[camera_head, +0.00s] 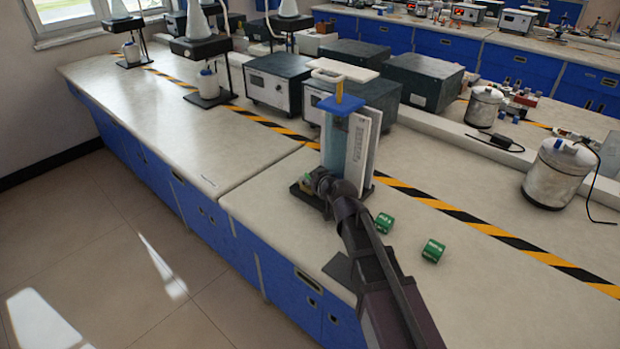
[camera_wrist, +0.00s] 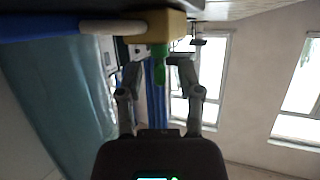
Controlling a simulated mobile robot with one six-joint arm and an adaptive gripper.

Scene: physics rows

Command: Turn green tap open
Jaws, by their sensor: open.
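The green tap (camera_wrist: 159,66) shows in the wrist view as a small narrow handle, joined to a tan block (camera_wrist: 168,24). My gripper (camera_wrist: 157,75) is open, with one finger on each side of the tap. I cannot tell whether either finger touches it. In the head view my gripper (camera_head: 318,183) is at the foot of an upright apparatus with a blue-tinted clear column (camera_head: 335,145) and a blue collar (camera_head: 340,104). The tap is mostly hidden there by my gripper. The column also fills the left of the wrist view (camera_wrist: 55,90).
Two small green objects (camera_head: 384,222) (camera_head: 432,251) lie on the bench right of my arm. Grey instrument boxes (camera_head: 278,80) stand behind the apparatus. The bench left of the apparatus (camera_head: 180,120) is largely clear.

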